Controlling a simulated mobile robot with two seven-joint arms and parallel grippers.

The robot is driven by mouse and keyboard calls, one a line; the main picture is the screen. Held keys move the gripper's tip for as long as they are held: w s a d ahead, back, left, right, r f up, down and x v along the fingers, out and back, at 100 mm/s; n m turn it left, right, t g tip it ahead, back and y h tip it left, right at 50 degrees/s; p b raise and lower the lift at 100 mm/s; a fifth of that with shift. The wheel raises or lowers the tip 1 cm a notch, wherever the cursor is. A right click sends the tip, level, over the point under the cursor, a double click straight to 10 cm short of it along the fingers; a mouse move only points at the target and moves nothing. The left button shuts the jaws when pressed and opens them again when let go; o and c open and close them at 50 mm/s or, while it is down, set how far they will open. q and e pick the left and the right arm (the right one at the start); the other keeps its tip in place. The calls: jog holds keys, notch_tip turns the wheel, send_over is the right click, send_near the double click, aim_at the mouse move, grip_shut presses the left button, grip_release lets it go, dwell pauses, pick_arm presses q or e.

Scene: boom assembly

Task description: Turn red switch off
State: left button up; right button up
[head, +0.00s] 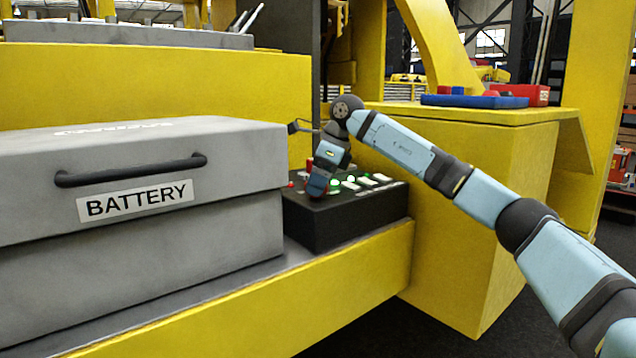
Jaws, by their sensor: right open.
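A black control box (345,229) sits on the yellow ledge, right of the grey battery case. Its top carries green lit buttons and several white switches (365,182). Small red parts show at its left end, one near the front edge (291,184) and one farther back (309,163). I cannot tell which is the red switch or how it is set. My right gripper (318,186) reaches in from the right and points down over the left part of the box top. It is open and hides part of the panel. I cannot tell whether it touches anything. My left gripper is out of view.
The grey battery case (140,220) with a black handle (130,170) stands close on the left. A yellow block (480,220) rises at right, with a blue tray (475,101) on top. A yellow wall (160,90) is behind the case.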

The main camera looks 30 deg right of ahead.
jog(key=c, duration=0.9)
